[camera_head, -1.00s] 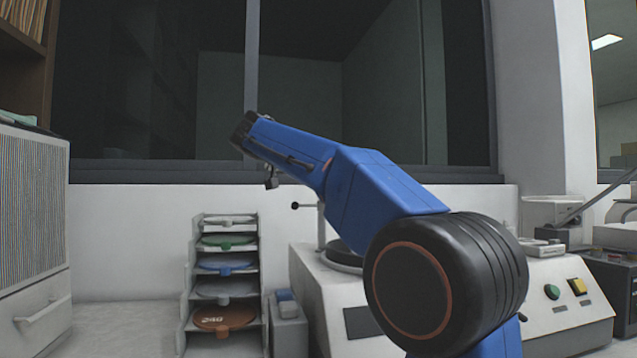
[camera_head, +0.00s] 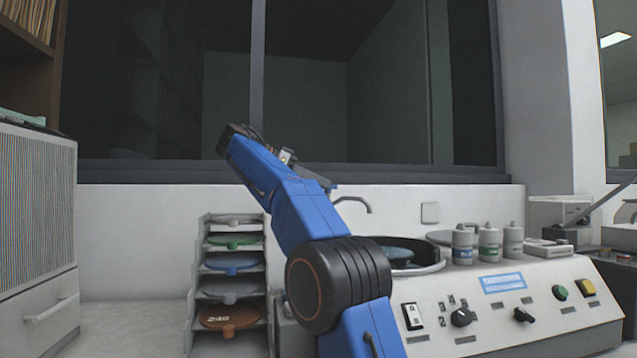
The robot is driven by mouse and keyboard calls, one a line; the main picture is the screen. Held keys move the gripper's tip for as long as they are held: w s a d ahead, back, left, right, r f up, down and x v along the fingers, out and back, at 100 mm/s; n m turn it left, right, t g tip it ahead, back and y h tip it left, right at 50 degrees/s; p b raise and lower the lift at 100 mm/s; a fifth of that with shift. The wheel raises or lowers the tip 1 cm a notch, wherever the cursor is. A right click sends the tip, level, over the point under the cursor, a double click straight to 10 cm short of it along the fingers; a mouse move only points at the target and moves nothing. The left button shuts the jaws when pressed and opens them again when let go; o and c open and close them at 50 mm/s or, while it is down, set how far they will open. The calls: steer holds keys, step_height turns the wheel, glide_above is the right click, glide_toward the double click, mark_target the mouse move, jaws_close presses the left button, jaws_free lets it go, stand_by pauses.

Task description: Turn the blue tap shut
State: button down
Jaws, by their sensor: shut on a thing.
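No blue tap handle can be made out. A curved metal spout (camera_head: 354,202) stands out to the right of my blue forearm, above the round bowl (camera_head: 405,256) of the machine. My forearm slants up to the left across the middle of the view. Its dark wrist end is at the upper left, in front of the window, with small grey and dark parts just right of it. My gripper's fingers cannot be made out; my own arm seems to hide them. What lies directly behind the forearm is hidden.
A rack of coloured discs (camera_head: 231,263) stands left of my arm. The white machine (camera_head: 480,325) with knobs and buttons is at the right, with several bottles (camera_head: 488,243) on it. A grey cabinet (camera_head: 35,225) is at the far left.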

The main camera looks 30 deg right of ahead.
stand_by(0.5)
steer(key=c, duration=1.9)
jaws_free()
steer(key=shift+o, duration=0.2)
